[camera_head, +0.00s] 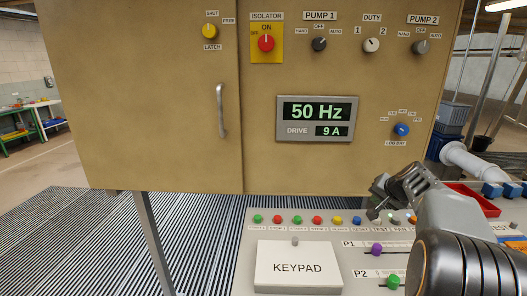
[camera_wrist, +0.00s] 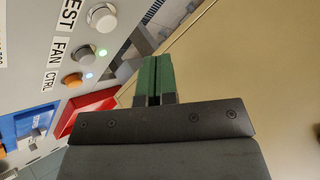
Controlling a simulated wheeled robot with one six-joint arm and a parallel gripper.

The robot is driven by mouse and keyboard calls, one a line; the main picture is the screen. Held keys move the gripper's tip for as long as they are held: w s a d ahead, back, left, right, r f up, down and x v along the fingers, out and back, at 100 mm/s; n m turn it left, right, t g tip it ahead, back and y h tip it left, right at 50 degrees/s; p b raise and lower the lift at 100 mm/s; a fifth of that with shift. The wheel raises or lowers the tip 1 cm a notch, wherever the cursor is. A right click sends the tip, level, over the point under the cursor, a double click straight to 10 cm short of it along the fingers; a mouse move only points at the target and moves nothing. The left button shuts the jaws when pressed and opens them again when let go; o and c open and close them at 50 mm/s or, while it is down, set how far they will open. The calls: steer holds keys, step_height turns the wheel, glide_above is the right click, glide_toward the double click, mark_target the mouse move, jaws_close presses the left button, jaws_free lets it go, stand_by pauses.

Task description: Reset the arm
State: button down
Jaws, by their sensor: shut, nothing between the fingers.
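My gripper (camera_head: 374,212) is in front of the lower right part of the tan cabinet (camera_head: 160,110), over the right side of the sloped control desk (camera_head: 240,245). In the wrist view its two green fingers (camera_wrist: 152,62) lie side by side, shut, with nothing between them. The gripper is clear of the white and orange buttons in that view, as far as I can see. My arm hides part of the desk's right side in the head view.
The desk carries a row of coloured buttons, a KEYPAD cover (camera_head: 298,265), a purple slider knob (camera_head: 376,249) and a green one (camera_head: 393,281). A red tray (camera_wrist: 85,112) lies beside the buttons. The cabinet has a door handle (camera_head: 221,110), rotary switches and a display (camera_head: 317,118) reading 50 Hz.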

steer(key=s+a+n+g+p, duration=0.1)
steer(key=s+a+n, duration=0.1)
steer(key=s+a, duration=0.3)
steer(key=s+a+r+n+g+p, duration=0.1)
steer(key=s+a+n+p, duration=0.1)
steer(key=s+a, duration=0.3)
steer(key=s+a+n+g+p, duration=0.1)
steer(key=s+a, duration=0.4)
steer(key=a, duration=0.6)
steer(key=shift+s+a+r+n+g+y+p, duration=0.15)
steer(key=shift+s+n+g+y+p, duration=0.1)
steer(key=shift+n+g+y+p, duration=0.25)
steer(key=s+a+f+n, duration=0.1)
steer(key=s, duration=0.1)
steer(key=s+a+p, duration=0.1)
steer(key=s, duration=0.2)
steer(key=s+a+f+n+g, duration=0.1)
steer(key=s, duration=0.2)
steer(key=shift+s+a+f+n+h+p, duration=0.1)
steer(key=shift+s+f+n+h+p, duration=0.05)
steer(key=shift+f+n+h+p, duration=0.2)
steer(key=shift+s+f, duration=0.1)
steer(key=shift+s, duration=0.15)
steer(key=shift+a, duration=0.1)
